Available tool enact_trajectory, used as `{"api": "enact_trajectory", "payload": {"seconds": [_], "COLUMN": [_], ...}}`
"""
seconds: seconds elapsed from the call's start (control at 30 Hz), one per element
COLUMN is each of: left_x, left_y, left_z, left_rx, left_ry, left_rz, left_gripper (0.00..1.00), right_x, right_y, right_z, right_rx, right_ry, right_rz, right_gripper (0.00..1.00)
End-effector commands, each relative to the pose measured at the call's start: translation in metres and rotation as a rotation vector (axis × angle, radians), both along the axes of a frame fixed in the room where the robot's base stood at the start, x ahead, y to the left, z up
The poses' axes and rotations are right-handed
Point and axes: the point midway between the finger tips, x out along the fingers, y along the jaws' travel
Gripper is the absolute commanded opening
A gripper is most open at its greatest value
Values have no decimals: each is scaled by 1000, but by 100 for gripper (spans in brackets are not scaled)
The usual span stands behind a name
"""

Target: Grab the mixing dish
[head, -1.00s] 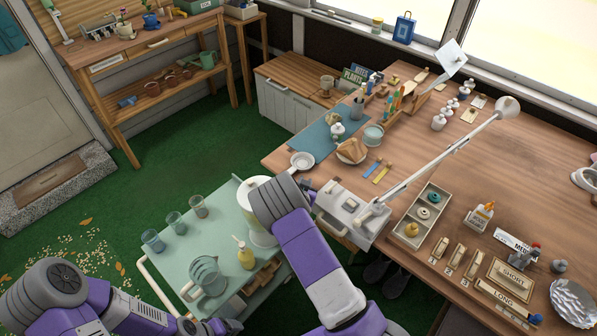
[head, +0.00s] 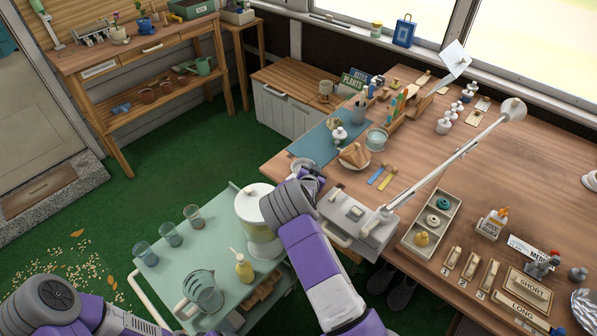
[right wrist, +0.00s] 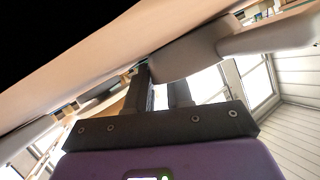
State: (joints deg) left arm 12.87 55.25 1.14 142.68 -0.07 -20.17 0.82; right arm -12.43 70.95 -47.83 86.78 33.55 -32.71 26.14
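The likely mixing dish, a small pale dish (head: 300,165), sits at the table's near left corner, partly hidden by my right gripper. My right gripper (head: 311,174) is right beside it, at the table edge; from the head view I cannot tell whether they touch. In the right wrist view the two dark fingers of my right gripper (right wrist: 161,90) stand apart with a gap between them. A pale rounded form (right wrist: 190,53), perhaps the dish, covers one fingertip. My left gripper is outside the head view; only its arm shows at bottom left.
The wooden table (head: 470,150) carries a plate of bread (head: 355,155), a pale bowl (head: 376,139), a lamp base (head: 360,222) and a divided tray (head: 411,240). A green cart (head: 180,272) with a blender-like jar (head: 257,225), glasses and a jug stands below left.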

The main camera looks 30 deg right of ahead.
Motion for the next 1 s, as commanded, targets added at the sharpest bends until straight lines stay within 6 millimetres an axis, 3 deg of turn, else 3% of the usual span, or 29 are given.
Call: {"api": "enact_trajectory", "payload": {"seconds": [0.17,0.3,0.7,0.83,1.0], "left_x": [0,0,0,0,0], "left_y": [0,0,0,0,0], "left_z": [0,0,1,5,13], "left_rx": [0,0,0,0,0], "left_ry": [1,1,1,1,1], "left_rz": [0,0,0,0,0], "left_gripper": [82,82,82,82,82], "right_x": [0,0,0,0,1], "right_y": [0,0,1,1,0], "right_z": [0,0,2,18,54], "right_rx": [0,1,1,2,2], "right_ry": [0,1,1,-2,-5], "right_rz": [0,0,0,0,0], "right_gripper": [21,1,0,0,0]}}
